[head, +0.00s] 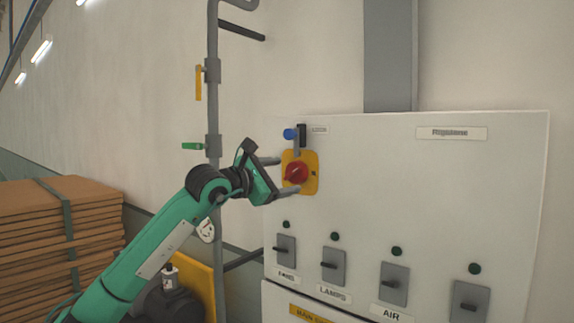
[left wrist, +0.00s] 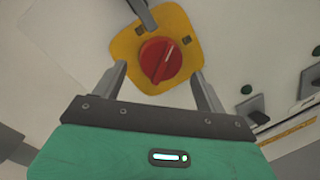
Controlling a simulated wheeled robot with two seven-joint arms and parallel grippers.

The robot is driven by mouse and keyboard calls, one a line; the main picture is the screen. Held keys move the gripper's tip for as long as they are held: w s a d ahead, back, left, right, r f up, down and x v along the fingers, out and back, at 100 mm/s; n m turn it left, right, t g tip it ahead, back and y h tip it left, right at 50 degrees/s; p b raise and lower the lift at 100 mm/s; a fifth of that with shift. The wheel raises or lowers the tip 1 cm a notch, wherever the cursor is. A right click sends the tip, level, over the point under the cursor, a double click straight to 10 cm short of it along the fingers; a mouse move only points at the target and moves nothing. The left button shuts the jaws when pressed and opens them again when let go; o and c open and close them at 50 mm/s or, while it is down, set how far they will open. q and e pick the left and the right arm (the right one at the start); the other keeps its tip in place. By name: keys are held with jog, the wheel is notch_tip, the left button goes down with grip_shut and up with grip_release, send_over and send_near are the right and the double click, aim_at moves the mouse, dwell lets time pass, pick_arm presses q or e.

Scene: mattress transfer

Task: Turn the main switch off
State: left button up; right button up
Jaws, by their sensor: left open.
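The main switch is a red rotary knob (head: 297,173) on a yellow plate (head: 312,184), mounted at the upper left of a white panel. In the left wrist view the red knob (left wrist: 160,60) sits on its yellow plate (left wrist: 185,22), with a pale line on the knob pointing up and right. My left gripper (head: 282,175) is open in front of the switch. Its two fingers (left wrist: 160,85) stand on either side below the knob in the wrist view, and nothing is between them. I cannot tell whether a finger touches the plate. My right gripper is not seen.
Below the switch is a row of grey lever switches, such as one marked AIR (head: 395,284). A blue-ended part (head: 290,134) is just above the plate. A grey vertical pipe (head: 213,110) with valves stands left of the panel. Stacked brown boards (head: 60,225) are at the far left.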

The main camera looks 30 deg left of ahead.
pick_arm(q)
jog(key=shift+p+x, duration=0.3)
jog(key=shift+x, duration=0.8)
